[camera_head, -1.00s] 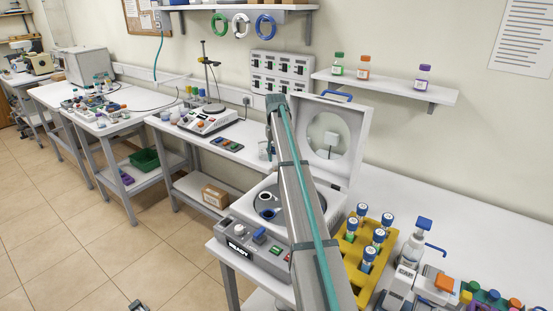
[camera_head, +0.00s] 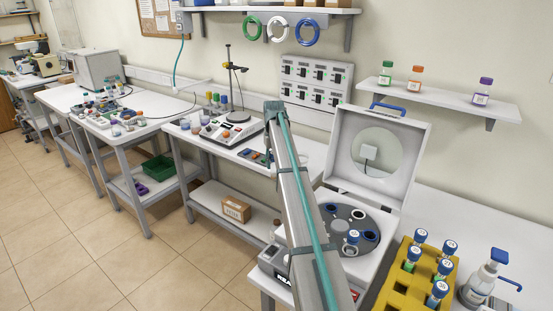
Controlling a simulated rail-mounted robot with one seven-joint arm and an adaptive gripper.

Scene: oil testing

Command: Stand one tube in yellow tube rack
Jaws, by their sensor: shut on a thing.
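The yellow tube rack (camera_head: 380,297) stands at the lower right on the bench, partly cut off by the bottom edge. Several blue-capped tubes (camera_head: 412,256) stand upright in it, and empty holes show at its front left. Another blue-capped tube (camera_head: 351,241) is at the rotor (camera_head: 345,219) of the open centrifuge, just right of my arm; I cannot tell whether it is seated. My arm link crosses the middle of the view and covers part of the centrifuge. My gripper does not show, so what it holds cannot be seen.
The centrifuge's raised lid (camera_head: 387,150) stands behind the rotor. A pump bottle (camera_head: 480,277) stands right of the rack. A wall shelf (camera_head: 450,99) with several bottles hangs above. The bench behind the rack is clear.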

